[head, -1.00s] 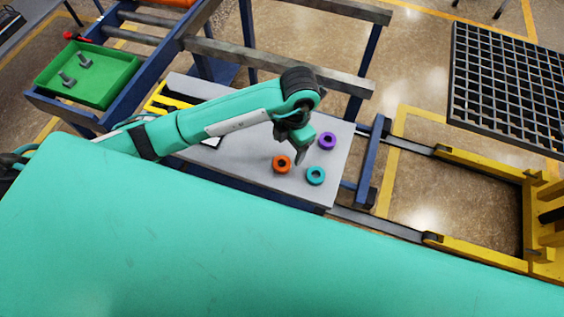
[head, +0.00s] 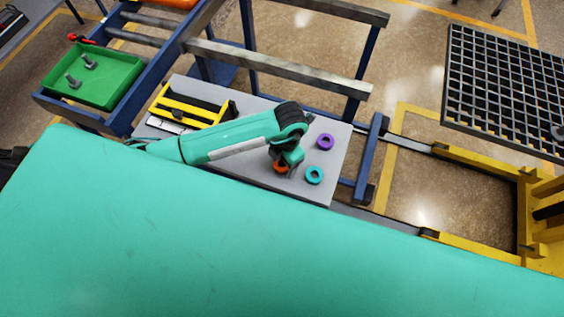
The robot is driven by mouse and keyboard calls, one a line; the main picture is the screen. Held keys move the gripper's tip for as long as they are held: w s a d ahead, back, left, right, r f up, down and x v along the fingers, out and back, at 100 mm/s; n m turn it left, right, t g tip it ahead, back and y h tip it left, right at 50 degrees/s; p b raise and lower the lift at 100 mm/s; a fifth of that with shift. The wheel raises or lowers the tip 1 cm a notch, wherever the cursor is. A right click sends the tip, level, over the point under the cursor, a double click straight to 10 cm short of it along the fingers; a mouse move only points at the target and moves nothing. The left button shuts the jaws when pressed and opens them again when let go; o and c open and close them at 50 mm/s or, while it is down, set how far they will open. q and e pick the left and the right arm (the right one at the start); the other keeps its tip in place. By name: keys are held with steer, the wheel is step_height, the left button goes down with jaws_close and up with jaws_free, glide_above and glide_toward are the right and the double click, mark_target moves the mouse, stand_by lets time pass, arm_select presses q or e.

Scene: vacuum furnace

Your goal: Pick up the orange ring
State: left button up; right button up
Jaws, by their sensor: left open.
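The orange ring (head: 279,168) lies on the grey table (head: 335,165), partly hidden by my left gripper. My left gripper (head: 283,167) is open and points down right at the orange ring, over it or around it; I cannot tell whether it touches the ring. A purple ring (head: 325,142) and a teal ring (head: 314,175) lie on the table just to the right of the gripper. My right gripper is not in view.
A yellow and black rack (head: 190,108) stands on the table left of my arm. A green tray (head: 95,82) with grey bolts sits on the blue frame at upper left. A black grid (head: 505,90) and yellow forks (head: 480,160) are at right.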

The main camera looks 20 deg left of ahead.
arm_select(q)
steer(key=c, duration=1.2)
steer(key=shift+r, duration=0.1)
steer(key=shift+c, duration=0.2)
